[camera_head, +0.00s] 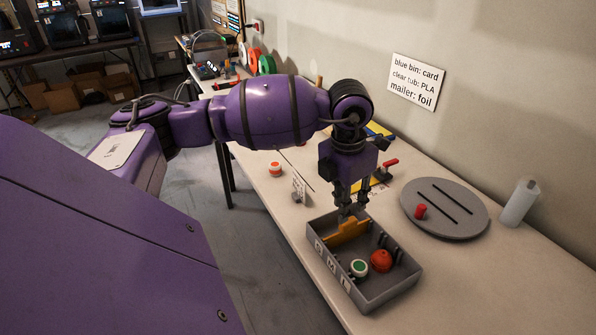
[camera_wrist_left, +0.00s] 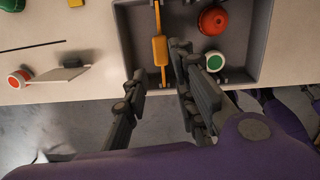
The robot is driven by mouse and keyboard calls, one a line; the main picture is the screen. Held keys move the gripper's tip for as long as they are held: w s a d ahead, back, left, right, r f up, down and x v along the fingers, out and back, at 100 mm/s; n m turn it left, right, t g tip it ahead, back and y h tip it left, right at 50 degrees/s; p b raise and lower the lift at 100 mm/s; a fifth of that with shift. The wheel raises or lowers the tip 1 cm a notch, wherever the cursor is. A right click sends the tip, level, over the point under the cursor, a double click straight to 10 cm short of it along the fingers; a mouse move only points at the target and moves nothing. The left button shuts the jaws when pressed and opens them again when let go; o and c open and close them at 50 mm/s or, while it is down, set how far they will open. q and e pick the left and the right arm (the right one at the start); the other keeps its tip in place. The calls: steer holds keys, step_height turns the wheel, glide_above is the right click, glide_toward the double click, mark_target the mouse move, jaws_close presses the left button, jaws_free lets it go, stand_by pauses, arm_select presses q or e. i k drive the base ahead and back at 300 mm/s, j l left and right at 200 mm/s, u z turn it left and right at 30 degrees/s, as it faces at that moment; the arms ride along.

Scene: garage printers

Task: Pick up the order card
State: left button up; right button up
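A small white card with dark marks (camera_head: 298,187), likely the order card, stands on the near part of the workbench, left of a grey tray (camera_head: 372,301). In the left wrist view a pale card (camera_wrist_left: 62,74) stands near the bench edge, seen almost edge-on. My left gripper (camera_head: 349,208) points down over the left end of the tray, to the right of the card. In the left wrist view its fingers (camera_wrist_left: 156,88) are apart with nothing held between them; the orange piece (camera_wrist_left: 160,50) shows beyond them. My right gripper is not in view.
The tray also holds a red round thing (camera_head: 381,261) and a green-and-white disc (camera_head: 359,268). A red-and-white jar (camera_head: 275,170) stands left of the card. A grey round plate (camera_head: 445,208), a white cylinder (camera_head: 520,203) and a wall sign (camera_head: 416,82) are to the right.

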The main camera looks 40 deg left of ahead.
mark_target(299, 185)
steer(key=j+z, duration=0.2)
steer(key=j, duration=0.55)
steer(key=k+j+z, duration=0.2)
steer(key=j, duration=0.55)
steer(key=i, duration=0.05)
